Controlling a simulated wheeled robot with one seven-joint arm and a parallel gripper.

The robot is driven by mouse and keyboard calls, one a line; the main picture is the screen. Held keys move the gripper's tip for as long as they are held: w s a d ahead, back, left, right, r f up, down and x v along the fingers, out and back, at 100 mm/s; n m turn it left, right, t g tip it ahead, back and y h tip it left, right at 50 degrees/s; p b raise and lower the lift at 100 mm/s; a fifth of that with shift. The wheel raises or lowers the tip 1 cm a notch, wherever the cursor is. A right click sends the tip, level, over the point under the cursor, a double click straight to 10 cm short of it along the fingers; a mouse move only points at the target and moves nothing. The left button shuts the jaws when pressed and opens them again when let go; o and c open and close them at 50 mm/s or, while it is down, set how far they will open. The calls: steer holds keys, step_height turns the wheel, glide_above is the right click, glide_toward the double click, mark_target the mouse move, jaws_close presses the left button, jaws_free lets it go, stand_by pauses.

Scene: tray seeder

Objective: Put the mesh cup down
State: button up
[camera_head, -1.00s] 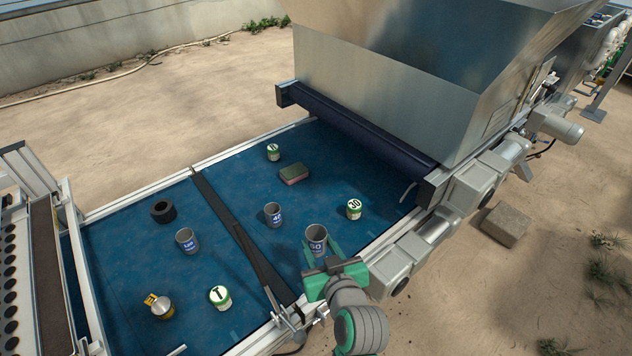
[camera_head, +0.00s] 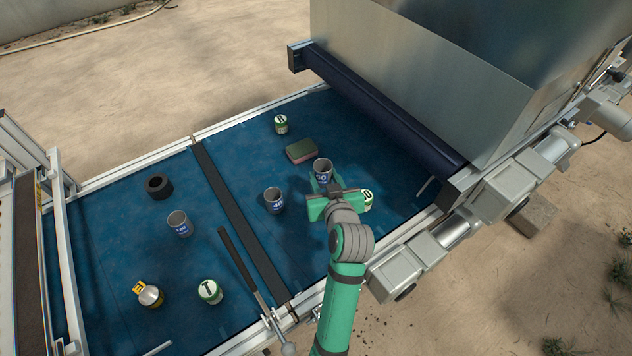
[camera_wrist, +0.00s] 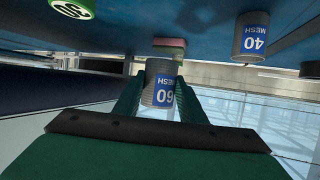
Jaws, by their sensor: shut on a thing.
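The mesh cup marked 60 (camera_head: 323,168) is grey with a blue label. My gripper (camera_head: 320,186) is shut on it, with one finger on each side, over the blue belt (camera_head: 250,150). The wrist view shows the 60 cup (camera_wrist: 162,84) between my green fingers (camera_wrist: 160,100), its label upside down in that picture. I cannot tell for sure whether its base touches the belt. A second grey cup marked 40 (camera_head: 274,200) stands to its left, apart from it; it also shows in the wrist view (camera_wrist: 250,38).
A green and pink sponge (camera_head: 301,150) lies just behind the held cup. A green-white tin (camera_head: 367,199) is partly hidden by my gripper. Another tin (camera_head: 281,124) stands farther back. A black strip (camera_head: 235,215) divides the belt; a third cup (camera_head: 179,223) stands left of it.

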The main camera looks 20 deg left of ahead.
mark_target(318, 177)
steer(key=w+a+f, duration=0.2)
steer(key=f, duration=0.1)
steer(key=w+a+f, duration=0.1)
steer(key=f, duration=0.1)
steer(key=shift+w, duration=0.25)
steer(key=shift+w+a+f, duration=0.3)
steer(key=shift+a+f, duration=0.05)
steer(key=shift+f, duration=0.2)
steer(key=shift+w+f, duration=0.1)
steer(key=shift+f, duration=1.55)
steer(key=o, duration=1.1)
steer(key=shift+f, duration=0.1)
steer(key=shift+c, duration=0.2)
steer(key=v, duration=1.2)
steer(key=shift+d, duration=0.1)
